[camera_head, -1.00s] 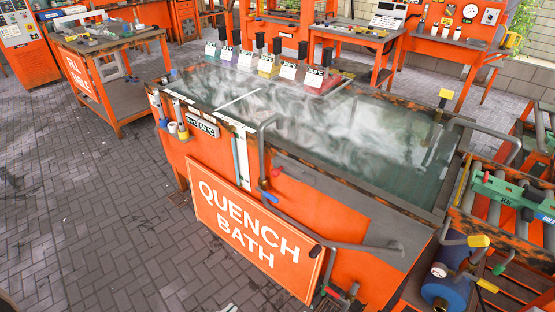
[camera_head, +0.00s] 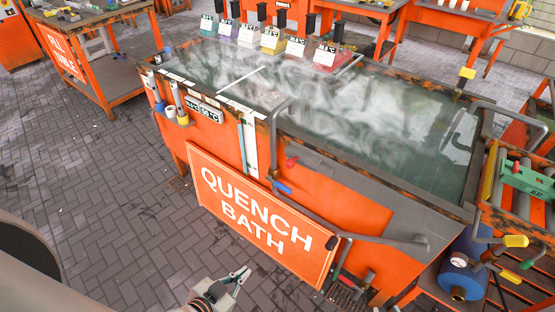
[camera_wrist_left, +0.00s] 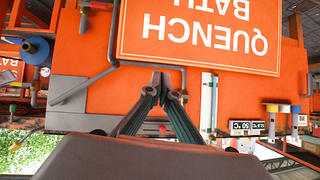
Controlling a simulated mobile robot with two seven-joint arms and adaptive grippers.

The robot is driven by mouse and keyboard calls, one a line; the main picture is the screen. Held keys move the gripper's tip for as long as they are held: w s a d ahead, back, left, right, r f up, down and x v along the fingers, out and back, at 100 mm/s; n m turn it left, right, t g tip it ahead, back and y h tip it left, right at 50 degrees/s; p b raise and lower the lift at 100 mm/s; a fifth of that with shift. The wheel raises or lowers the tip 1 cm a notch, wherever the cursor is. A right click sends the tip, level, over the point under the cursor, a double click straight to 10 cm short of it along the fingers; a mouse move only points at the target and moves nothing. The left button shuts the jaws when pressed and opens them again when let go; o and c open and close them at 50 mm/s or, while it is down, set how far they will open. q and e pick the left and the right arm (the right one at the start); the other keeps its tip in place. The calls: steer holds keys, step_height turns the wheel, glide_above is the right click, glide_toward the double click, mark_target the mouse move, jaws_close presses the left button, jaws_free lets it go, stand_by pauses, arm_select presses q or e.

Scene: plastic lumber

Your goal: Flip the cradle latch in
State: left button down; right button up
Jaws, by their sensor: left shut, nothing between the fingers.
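My left gripper (camera_head: 239,275) is low in front of the orange quench bath (camera_head: 360,205), beside the lower part of its sign, and is shut and empty. In the left wrist view, which is upside down, its fingers (camera_wrist_left: 161,80) point at the bath's front face and appear clear of it. I cannot tell for certain which part is the cradle latch. My right gripper is not in view.
The QUENCH BATH sign (camera_head: 255,215) stands out from the bath's front. Steam hangs over the water. Yellow-tipped levers (camera_head: 515,241) and a blue cylinder (camera_head: 468,265) are at the right. A fill table (camera_head: 120,60) stands back left. The paved floor at left is clear.

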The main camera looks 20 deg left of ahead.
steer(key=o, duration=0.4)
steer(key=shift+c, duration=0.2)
arm_select(q)
steer(key=w+a+r+n+t+h+b, duration=0.1)
steer(key=w+a+r+n+t+h, duration=0.1)
steer(key=w+r+n, duration=0.3)
steer(key=w+a+r+n+t+h+b, duration=0.1)
steer(key=w+a+r+n+h, duration=0.2)
steer(key=w+r, duration=1.1)
steer(key=w+a+n, duration=0.2)
steer(key=w+n, duration=0.1)
steer(key=w, duration=0.1)
steer(key=shift+a+t, duration=0.25)
steer(key=shift+t, duration=0.15)
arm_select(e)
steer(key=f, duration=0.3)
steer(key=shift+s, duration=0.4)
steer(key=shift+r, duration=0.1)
arm_select(q)
steer(key=w+d+f+p, duration=0.2)
steer(key=w+d+f, duration=0.1)
steer(key=w+d, duration=0.4)
steer(key=shift+w+d, duration=0.3)
steer(key=shift+d, duration=0.35)
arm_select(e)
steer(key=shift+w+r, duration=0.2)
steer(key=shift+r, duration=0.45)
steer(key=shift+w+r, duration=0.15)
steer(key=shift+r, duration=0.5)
